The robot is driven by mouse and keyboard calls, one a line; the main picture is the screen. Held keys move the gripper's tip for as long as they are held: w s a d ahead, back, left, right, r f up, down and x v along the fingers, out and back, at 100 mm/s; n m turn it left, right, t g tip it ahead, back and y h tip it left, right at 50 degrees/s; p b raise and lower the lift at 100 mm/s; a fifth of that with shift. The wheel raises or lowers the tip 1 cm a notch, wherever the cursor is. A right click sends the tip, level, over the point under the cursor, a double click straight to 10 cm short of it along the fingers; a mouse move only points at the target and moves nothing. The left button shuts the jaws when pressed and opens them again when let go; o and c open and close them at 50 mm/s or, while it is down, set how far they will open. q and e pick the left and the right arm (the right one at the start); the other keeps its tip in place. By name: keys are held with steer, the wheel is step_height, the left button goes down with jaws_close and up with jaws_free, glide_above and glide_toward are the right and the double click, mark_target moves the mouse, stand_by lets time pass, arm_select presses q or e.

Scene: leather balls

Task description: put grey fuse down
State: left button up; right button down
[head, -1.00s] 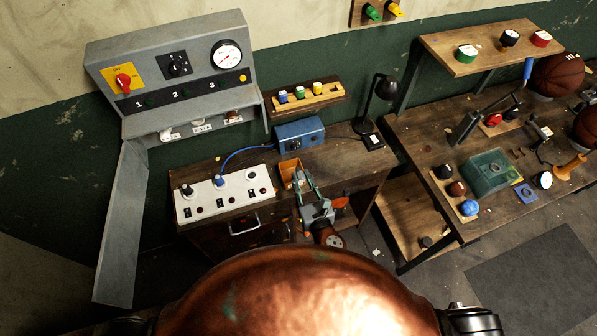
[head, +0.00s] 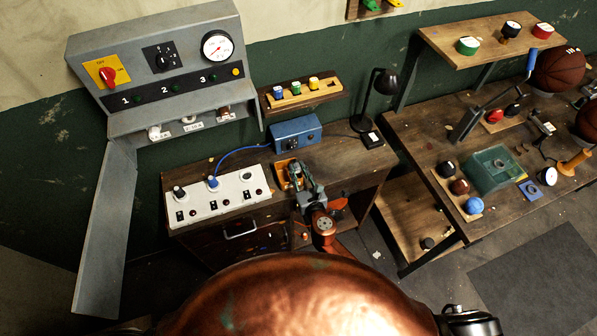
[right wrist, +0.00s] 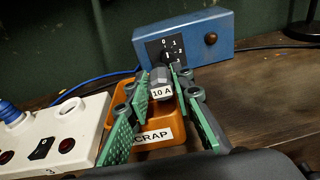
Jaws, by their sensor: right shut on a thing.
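The grey fuse (right wrist: 161,82), labelled "10 A", is between the green-padded fingers of my right gripper (right wrist: 160,90) in the right wrist view. The gripper is shut on it. The fuse is over the orange scrap tray (right wrist: 150,138), whose front carries a "SCRAP" label. I cannot tell whether the fuse touches the tray floor. In the head view my right gripper (head: 297,180) reaches over the tray (head: 281,166), and the fingers hide much of it. My left gripper is not in view.
The white socket strip (head: 216,200) stands left of the tray. A blue box (head: 297,134) with a dial stands behind it, its blue cable running to the strip. A rack (head: 303,92) with coloured fuses hangs behind. A black lamp (head: 385,85) stands to the right. Bench is clear right of the tray.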

steer(key=shift+f, duration=0.25)
steer(key=c, duration=1.7)
jaws_free()
